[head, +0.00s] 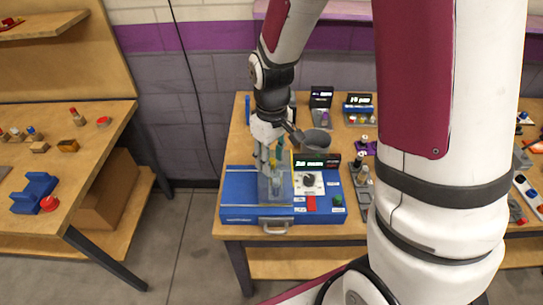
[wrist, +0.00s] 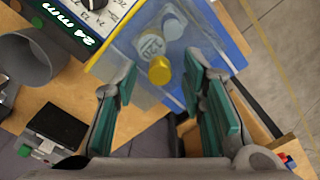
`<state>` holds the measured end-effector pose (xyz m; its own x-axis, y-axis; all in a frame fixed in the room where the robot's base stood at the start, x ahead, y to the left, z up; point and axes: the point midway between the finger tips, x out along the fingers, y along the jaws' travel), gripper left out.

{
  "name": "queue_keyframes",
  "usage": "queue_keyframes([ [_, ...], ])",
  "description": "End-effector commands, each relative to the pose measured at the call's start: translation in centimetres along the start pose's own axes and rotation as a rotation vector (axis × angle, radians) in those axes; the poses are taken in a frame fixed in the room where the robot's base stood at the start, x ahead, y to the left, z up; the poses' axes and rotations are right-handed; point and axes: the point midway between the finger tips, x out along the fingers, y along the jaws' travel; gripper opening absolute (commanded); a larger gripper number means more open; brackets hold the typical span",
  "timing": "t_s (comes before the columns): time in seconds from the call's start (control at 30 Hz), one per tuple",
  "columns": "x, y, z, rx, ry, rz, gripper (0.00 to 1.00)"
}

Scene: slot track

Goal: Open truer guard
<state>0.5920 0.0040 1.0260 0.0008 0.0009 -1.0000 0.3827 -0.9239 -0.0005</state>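The truer is a blue machine (head: 240,212) on the table in the head view, with a control panel at its right. Its guard (head: 275,188) looks like a clear, see-through cover over the left part. My gripper (head: 268,162) is above the back of the guard.
The panel has a dark dial (head: 309,180), a red button (head: 311,203), a green button (head: 337,200) and a lit display (head: 312,162). A grey cup (head: 316,141) stands behind the display, close to my wrist. A metal handle (head: 274,227) is at the front.

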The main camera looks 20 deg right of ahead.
Motion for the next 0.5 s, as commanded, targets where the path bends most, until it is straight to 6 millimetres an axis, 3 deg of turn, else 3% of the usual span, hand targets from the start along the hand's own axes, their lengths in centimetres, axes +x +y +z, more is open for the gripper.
queue_keyframes([
  [0.1, -0.01, 0.00, 0.01, 0.000, 0.000, 0.000, 0.38],
  [0.3, -0.03, 0.00, 0.01, 0.000, -0.001, 0.000, 0.00],
  [0.5, -0.02, -0.09, -0.08, 0.000, -0.001, 0.000, 0.00],
])
